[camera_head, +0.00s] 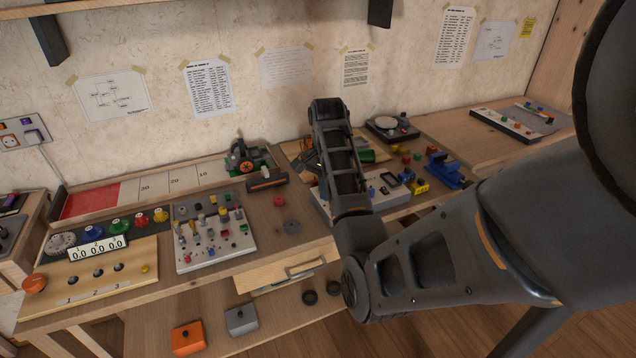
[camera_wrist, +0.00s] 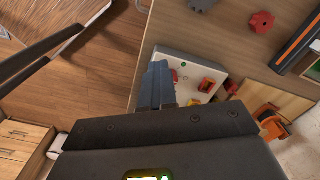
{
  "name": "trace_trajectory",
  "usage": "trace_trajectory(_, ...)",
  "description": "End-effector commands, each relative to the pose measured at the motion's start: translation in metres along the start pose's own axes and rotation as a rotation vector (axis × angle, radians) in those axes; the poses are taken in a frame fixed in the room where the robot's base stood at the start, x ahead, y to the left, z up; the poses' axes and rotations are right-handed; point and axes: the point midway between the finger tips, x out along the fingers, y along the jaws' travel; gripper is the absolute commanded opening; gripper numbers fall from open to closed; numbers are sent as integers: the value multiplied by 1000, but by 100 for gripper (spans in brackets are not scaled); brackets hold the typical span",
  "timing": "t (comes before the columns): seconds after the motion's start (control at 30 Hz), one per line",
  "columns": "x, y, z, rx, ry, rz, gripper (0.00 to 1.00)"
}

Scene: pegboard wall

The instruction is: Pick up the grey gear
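A grey gear (camera_head: 292,227) lies flat on the wooden workbench, left of my arm in the head view. It also shows in the wrist view (camera_wrist: 203,4), cut off by the top edge. A red gear (camera_head: 279,200) lies just behind it and shows in the wrist view (camera_wrist: 262,21). My gripper (camera_wrist: 161,70) appears shut, its fingers close together with nothing visible between them. It hangs over the bench area with the white panel, apart from the grey gear. In the head view my arm mostly hides the gripper.
A white board with several knobs (camera_head: 215,249) stands left of the grey gear. A black tool with an orange stripe (camera_head: 267,181) lies behind the red gear. A white panel (camera_wrist: 177,62) is below my gripper. Another grey gear-like wheel (camera_head: 60,243) sits at the far left.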

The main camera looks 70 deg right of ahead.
Motion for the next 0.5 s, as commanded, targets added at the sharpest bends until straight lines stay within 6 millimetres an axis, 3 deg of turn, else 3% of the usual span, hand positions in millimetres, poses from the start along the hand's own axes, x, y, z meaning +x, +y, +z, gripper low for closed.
trace_trajectory(0.1,0,0,0,0,0,0,2)
trace_trajectory(0.5,0,0,0,0,0,0,41)
